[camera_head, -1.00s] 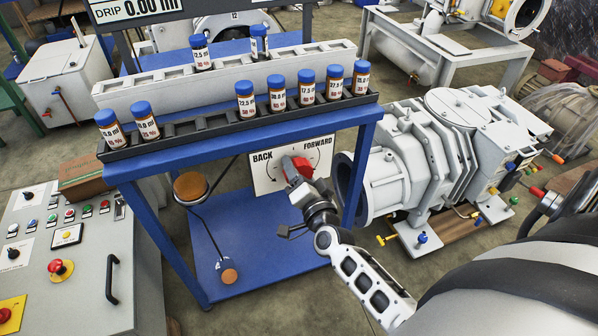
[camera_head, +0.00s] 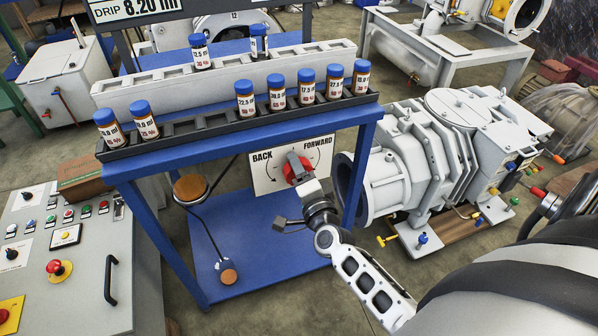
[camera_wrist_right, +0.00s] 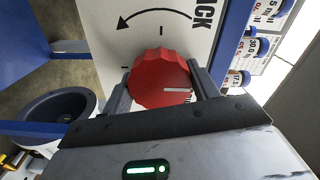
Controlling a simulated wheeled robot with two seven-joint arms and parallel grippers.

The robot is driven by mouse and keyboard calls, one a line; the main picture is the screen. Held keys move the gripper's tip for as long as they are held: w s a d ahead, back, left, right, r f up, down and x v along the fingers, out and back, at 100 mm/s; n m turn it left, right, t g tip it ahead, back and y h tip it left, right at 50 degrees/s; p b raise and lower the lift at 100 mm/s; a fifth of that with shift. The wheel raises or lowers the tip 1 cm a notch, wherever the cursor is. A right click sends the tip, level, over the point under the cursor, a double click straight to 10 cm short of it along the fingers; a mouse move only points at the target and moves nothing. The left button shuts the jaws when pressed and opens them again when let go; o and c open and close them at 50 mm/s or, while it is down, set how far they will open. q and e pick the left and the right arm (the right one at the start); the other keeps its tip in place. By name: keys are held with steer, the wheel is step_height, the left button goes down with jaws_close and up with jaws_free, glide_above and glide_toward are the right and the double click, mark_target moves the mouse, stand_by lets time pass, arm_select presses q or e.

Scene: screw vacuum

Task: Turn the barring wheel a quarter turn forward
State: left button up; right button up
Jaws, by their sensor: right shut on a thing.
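The red ribbed wheel (camera_head: 288,174) sits on a white plate (camera_head: 262,176) marked BACK on the left and FORWARD on the right, under the blue stand. I take it as the barring wheel. My right gripper (camera_head: 300,167) is shut on it and partly covers it in the head view. In the right wrist view, the fingers of the right gripper (camera_wrist_right: 163,88) lie on opposite sides of the red wheel (camera_wrist_right: 158,78). A pale line on its face points right, and a curved arrow shows on the plate. My left gripper is not in view.
Several blue-capped bottles (camera_head: 305,88) stand in a rack above the plate. A blue leg (camera_head: 360,172) of the stand and a grey pump (camera_head: 415,155) are close right of my right gripper. A control panel (camera_head: 75,260) stands at left.

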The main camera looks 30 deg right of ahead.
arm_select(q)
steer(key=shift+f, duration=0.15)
arm_select(e)
steer(key=o, duration=1)
steer(key=shift+c, duration=0.2)
steer(key=shift+s, duration=0.1)
steer(key=v, duration=1.6)
steer(key=shift+d, duration=0.1)
arm_select(q)
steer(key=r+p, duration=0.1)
steer(key=p, duration=0.2)
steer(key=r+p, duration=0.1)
steer(key=p, duration=0.2)
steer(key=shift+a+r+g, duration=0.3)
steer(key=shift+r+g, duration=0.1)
arm_select(e)
steer(key=s+a+r+n+g+y, duration=0.1)
steer(key=a+n+g+y, duration=0.2)
steer(key=a+n, duration=0.3)
steer(key=s+a+r+n+g+y, duration=0.1)
steer(key=a+n+g+y, duration=0.2)
steer(key=n, duration=1)
steer(key=a+y, duration=0.2)
steer(key=a, duration=0.1)
steer(key=shift+s+a+r+n+g, duration=0.2)
steer(key=shift+s+r+n+g, duration=0.1)
steer(key=shift+s+r+n, duration=0.1)
